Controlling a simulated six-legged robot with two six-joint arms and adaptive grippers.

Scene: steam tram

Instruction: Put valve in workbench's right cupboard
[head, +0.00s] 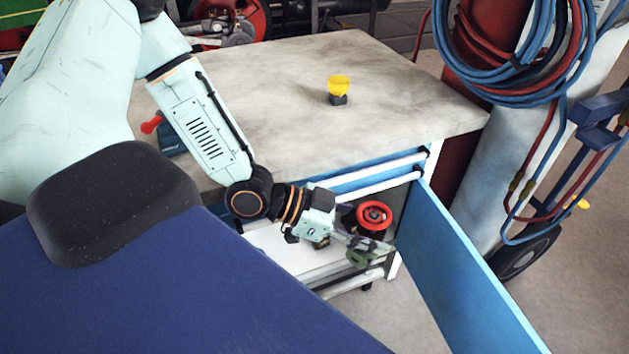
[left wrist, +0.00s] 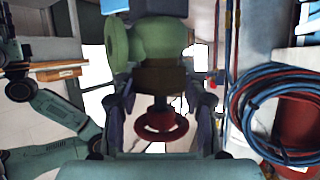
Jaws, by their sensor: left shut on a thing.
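The valve has a red handwheel (head: 374,215) and a green flanged body (left wrist: 150,42) with a brownish middle. My left gripper (head: 362,245) is shut on it. In the left wrist view, the fingers (left wrist: 163,112) stand on either side of the brownish part. The wheel lies on the palm side there. In the head view, the valve is at the opening of the workbench's (head: 290,85) right cupboard (head: 408,200), below the drawers. I cannot tell how far inside it is. The blue cupboard door (head: 455,265) stands wide open.
Blue and red hoses (head: 515,55) hang on a cart at the right. The open door bounds the cupboard's right side.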

